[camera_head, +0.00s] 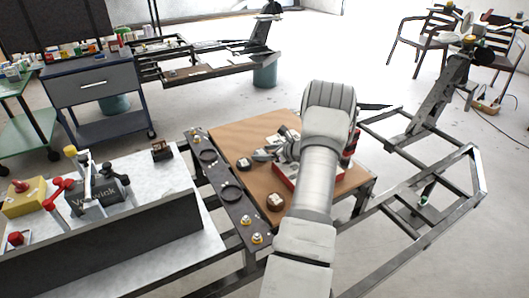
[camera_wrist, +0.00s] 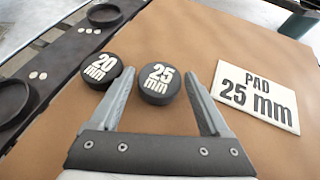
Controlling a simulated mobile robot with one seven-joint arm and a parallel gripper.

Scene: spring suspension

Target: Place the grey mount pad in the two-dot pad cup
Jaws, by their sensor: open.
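One, marked "20 mm" (camera_wrist: 102,70), is left of my left finger. The other, marked "25 mm" (camera_wrist: 159,83), lies just ahead of and between the fingertips. My gripper (camera_wrist: 159,76) is open and empty; whether its fingers reach the pad's height I cannot tell. Two dark round cups sit on the dark rail at left: a far cup (camera_wrist: 105,14) and a near cup (camera_wrist: 12,100).
A white card reading "PAD 25 mm" (camera_wrist: 256,95) lies right of the gripper. In the head view, the brown board (camera_head: 232,133) adjoins the dark rail (camera_head: 218,172), which carries brass fittings. A white bench (camera_head: 150,190) with clamps stands at left.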

